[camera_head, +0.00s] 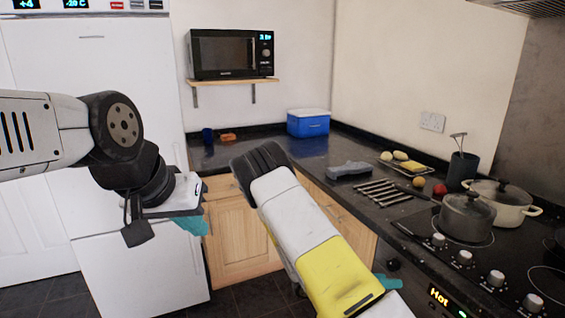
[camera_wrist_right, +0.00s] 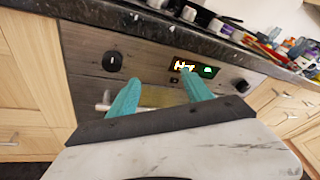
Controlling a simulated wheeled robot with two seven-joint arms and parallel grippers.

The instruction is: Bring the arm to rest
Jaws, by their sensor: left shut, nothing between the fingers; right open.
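My left arm comes in from the left in the head view, in front of the white fridge-freezer. Its gripper (camera_head: 205,226) points downward, with a teal fingertip showing; it is shut with nothing in it. My right arm, white and yellow, reaches in at the bottom centre. Its gripper (camera_head: 388,282) is mostly hidden behind the arm, with a bit of teal showing in front of the oven. In the right wrist view the two teal fingers (camera_wrist_right: 160,92) stand apart, open and empty, facing the oven's control panel (camera_wrist_right: 215,70).
The dark worktop (camera_head: 348,197) runs round the corner above wooden cupboards (camera_head: 240,235). On it are a blue box (camera_head: 308,127), a metal rack (camera_head: 385,192) and a grey pot (camera_head: 465,218) on the hob. A display on the oven front reads "Hot". A microwave (camera_head: 225,55) sits on a shelf.

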